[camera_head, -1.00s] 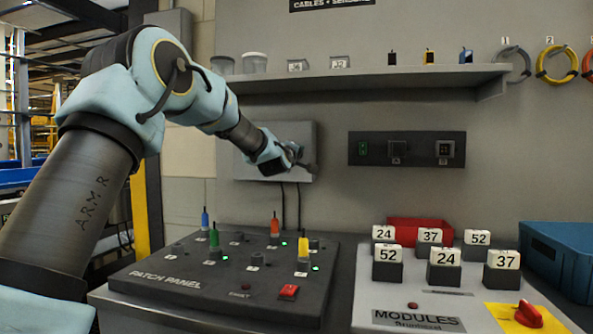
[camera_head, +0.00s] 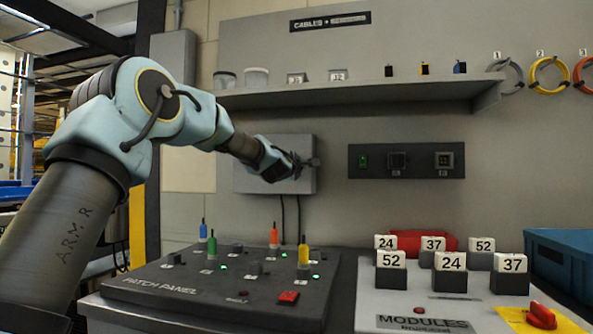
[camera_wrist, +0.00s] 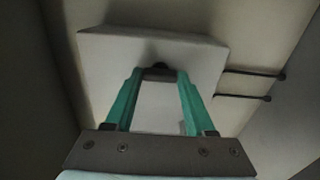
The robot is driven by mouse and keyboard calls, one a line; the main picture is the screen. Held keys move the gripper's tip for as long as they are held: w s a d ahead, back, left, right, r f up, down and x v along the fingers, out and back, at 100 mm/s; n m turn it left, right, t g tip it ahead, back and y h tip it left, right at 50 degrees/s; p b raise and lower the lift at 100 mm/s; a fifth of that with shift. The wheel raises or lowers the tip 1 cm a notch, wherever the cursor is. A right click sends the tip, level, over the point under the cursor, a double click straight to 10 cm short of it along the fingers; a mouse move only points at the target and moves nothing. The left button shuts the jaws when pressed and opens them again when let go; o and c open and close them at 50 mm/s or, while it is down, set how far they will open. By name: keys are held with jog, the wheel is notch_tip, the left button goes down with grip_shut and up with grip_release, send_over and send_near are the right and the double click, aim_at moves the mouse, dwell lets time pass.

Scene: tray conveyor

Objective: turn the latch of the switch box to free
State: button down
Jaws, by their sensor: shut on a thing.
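The switch box (camera_head: 250,184) is a grey box on the back wall, with cables running down from its underside. It also shows in the wrist view (camera_wrist: 110,48) as a pale panel. My gripper (camera_head: 305,162) is at the right part of its front. In the wrist view my gripper (camera_wrist: 158,72) has its two green fingers reaching to a small dark latch (camera_wrist: 160,66) on the box, and it is shut on this latch. The fingertips and the dark bar between them hide part of the latch, so its turn angle is hard to tell.
A shelf (camera_head: 360,94) with small items runs above the box. A socket panel (camera_head: 406,161) is on the wall to the right. The patch panel (camera_head: 215,285) with coloured plugs stands below, and numbered modules (camera_head: 451,272) stand at lower right.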

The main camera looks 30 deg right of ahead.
jog(key=shift+c, duration=1.2)
grip_release()
jog(key=b+v, duration=0.3)
jog(key=v, duration=0.7)
jog(key=shift+s+a+b, duration=0.25)
jog(key=shift+s+b, duration=0.05)
jog(key=shift+b, duration=0.05)
